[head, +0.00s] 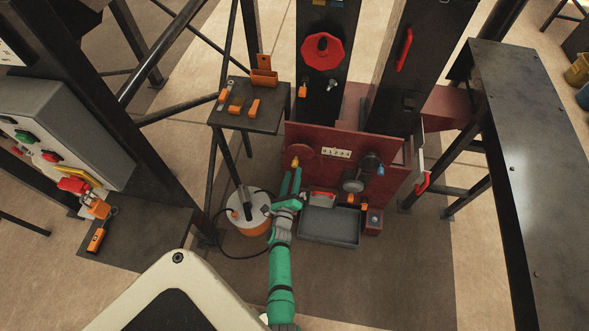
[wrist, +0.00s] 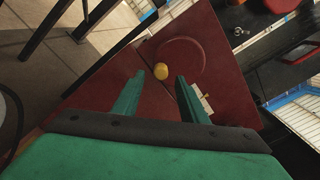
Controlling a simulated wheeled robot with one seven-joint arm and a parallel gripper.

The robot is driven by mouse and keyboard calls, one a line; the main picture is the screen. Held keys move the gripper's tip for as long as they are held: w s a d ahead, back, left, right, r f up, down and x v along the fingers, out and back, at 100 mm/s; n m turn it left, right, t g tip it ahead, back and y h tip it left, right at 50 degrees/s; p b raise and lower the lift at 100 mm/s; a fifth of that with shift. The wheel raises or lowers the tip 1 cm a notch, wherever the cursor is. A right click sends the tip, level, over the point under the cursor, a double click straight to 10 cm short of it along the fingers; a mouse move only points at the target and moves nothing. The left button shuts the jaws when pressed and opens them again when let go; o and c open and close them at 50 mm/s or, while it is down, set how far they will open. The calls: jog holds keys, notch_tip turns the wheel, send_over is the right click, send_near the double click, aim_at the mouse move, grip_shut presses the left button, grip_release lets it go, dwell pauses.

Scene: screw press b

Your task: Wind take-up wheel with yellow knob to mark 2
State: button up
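The take-up wheel (head: 304,151) is a dark red disc on the left part of the red panel, and it also shows in the wrist view (wrist: 186,62). Its yellow knob (wrist: 160,70) sits at the wheel's edge, on the left side in the wrist view; the knob (head: 295,162) shows at the lower left of the wheel in the head view. A white numbered strip (head: 336,153) is right of the wheel; its digits are too small to read surely. My green gripper (wrist: 157,88) is open and empty, its fingertips apart, short of the knob and pointing toward it.
Right of the strip are a dark round part (head: 354,180) and a blue knob (head: 381,170). A grey tray (head: 330,226) lies below the panel. An orange-and-white drum (head: 247,214) stands left of my arm. A small table (head: 243,116) with orange items is behind left.

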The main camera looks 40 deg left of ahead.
jog(key=shift+v, duration=2.95)
